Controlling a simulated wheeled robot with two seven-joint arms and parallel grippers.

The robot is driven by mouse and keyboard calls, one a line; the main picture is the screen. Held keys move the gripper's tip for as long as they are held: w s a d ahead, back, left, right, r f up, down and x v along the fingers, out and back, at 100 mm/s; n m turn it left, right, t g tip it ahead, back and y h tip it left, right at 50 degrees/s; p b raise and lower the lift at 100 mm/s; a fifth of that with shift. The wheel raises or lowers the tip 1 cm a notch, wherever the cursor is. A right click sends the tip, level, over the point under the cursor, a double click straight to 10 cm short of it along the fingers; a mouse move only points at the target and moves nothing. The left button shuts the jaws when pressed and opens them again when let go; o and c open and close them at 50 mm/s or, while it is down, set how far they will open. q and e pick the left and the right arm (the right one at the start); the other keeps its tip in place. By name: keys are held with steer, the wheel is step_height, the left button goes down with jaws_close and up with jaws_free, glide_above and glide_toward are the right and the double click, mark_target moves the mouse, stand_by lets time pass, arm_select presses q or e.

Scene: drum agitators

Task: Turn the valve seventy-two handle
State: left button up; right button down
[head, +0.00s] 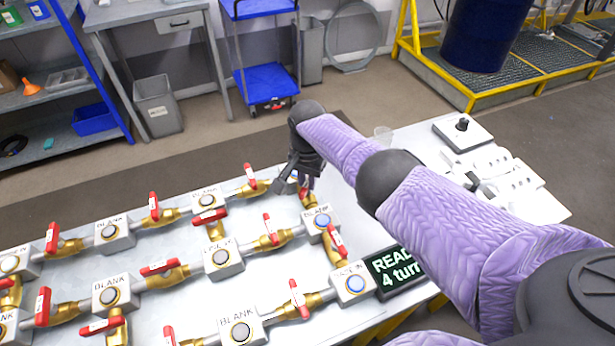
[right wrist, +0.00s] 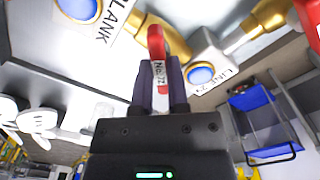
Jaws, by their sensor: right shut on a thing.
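The valve seventy-two handle (right wrist: 156,42) is red with a white label that reads "No.72" in the right wrist view. My right gripper (right wrist: 160,92) is shut on it, with a dark finger on each side of the label. In the head view my right gripper (head: 302,172) is at the far right corner of the pipe board, and only a little of the red handle (head: 304,192) shows below the fingers. The brass valve body (head: 309,201) is partly visible beneath. My left gripper is not in view.
Several other red-handled brass valves, such as one (head: 271,231) nearby, and grey junction boxes (head: 222,258) cover the table. A display (head: 394,271) reading "READ… 4 turn…" stands near my right arm. A joystick box (head: 462,131) lies to the right.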

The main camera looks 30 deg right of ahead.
steer(key=n, duration=0.3)
steer(key=shift+n, duration=0.3)
steer(key=n, duration=0.4)
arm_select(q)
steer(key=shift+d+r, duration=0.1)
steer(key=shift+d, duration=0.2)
arm_select(e)
steer(key=shift+n, duration=0.7)
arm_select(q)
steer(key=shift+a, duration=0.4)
arm_select(e)
steer(key=c, duration=0.7)
jaws_free()
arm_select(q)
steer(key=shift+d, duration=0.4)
arm_select(e)
steer(key=shift+o, duration=0.4)
